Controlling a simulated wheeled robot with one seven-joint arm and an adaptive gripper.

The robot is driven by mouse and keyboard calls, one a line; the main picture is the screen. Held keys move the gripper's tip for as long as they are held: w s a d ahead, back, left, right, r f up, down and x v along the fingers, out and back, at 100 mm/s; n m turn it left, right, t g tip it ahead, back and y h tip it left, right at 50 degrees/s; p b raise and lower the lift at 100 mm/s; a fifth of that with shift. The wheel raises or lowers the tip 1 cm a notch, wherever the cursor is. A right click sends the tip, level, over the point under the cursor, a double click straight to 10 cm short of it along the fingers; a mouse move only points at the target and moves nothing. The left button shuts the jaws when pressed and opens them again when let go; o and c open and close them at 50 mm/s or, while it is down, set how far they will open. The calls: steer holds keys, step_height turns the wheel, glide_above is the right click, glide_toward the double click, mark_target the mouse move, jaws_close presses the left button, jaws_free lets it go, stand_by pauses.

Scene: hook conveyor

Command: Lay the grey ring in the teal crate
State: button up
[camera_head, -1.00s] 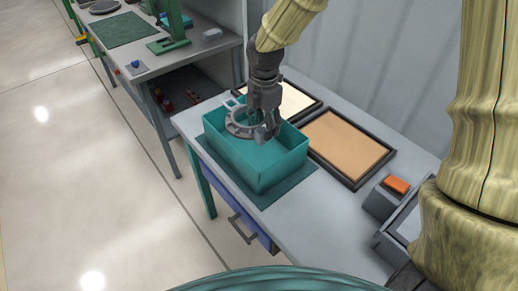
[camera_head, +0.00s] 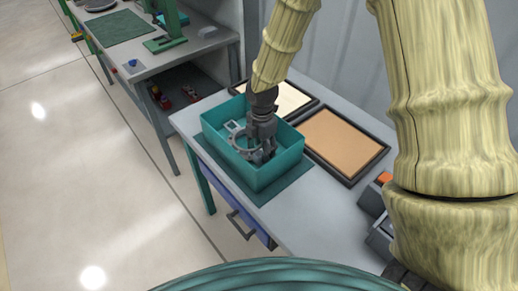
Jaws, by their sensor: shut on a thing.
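The teal crate (camera_head: 268,178) stands on a dark green mat on the near table. My gripper (camera_head: 262,153) reaches down inside the crate, its fingers below the rim. It is shut on the grey ring (camera_head: 240,145), which lies inside the crate's outline, left of the fingers. A small light square tab (camera_head: 231,126) shows at the ring's far left side. Whether the ring touches the crate floor cannot be told from this view.
Two framed panels, one pale (camera_head: 291,97) and one tan (camera_head: 342,141), lie behind and right of the crate. A grey box with an orange top (camera_head: 385,179) is partly hidden by my arm. Another workbench (camera_head: 180,58) stands at the upper left.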

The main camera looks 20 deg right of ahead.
steer(key=shift+f, duration=0.55)
steer(key=shift+f, duration=0.15)
steer(key=o, duration=1.2)
steer(key=shift+o, duration=0.2)
step_height(320, 180, up, 12)
steer(key=b, duration=0.2)
steer(key=shift+b, duration=0.35)
